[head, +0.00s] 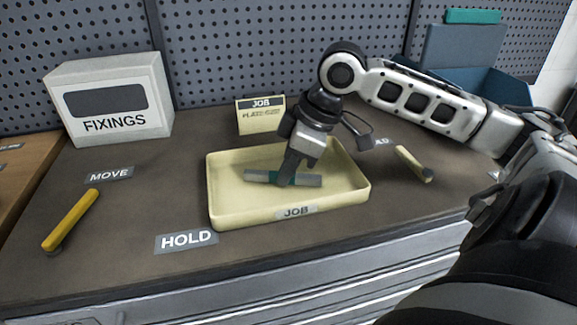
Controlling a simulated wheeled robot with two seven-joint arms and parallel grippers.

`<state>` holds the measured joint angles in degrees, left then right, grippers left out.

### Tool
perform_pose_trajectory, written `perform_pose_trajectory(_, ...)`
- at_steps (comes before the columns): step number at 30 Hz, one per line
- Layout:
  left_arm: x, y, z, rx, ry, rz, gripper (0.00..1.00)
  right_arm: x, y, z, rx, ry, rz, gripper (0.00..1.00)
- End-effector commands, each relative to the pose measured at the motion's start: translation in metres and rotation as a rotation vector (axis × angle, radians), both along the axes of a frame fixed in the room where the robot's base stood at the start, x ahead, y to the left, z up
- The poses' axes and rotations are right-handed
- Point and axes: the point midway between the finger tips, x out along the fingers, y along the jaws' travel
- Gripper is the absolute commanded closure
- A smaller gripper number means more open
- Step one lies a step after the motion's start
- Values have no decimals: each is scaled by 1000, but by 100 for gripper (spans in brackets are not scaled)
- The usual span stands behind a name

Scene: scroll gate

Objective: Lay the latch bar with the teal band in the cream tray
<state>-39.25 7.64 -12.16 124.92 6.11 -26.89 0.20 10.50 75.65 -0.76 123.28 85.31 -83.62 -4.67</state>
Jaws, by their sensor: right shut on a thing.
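The latch bar with the teal band (308,180) is a grey bar lying crosswise inside the outline of the cream tray (219,206). The tray is shallow and carries a JOB label on its front wall. My right gripper (286,179) reaches down into the tray and is shut on the bar at its teal middle. Its fingers cover part of the band. I cannot tell whether the bar touches the tray floor or is held just above it. My left gripper is not in view.
A yellow bar (70,221) lies at the left near the MOVE label (109,174). A cream bar (412,163) lies right of the tray. A FIXINGS box (110,98) and a JOB card (260,115) stand behind. The bench front by the HOLD label (187,241) is clear.

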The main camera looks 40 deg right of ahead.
Motion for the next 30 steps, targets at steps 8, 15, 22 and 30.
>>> perform_pose_trajectory(8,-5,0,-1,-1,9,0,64,0,0,-2,-1,1,0,64)
perform_pose_trajectory(15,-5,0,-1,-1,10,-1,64,0,0,0,0,0,0,64)
perform_pose_trajectory(22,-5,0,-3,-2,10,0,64,-8,-7,25,-5,0,-2,64)
perform_pose_trajectory(30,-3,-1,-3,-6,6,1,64,-24,-20,80,0,-4,-2,64)
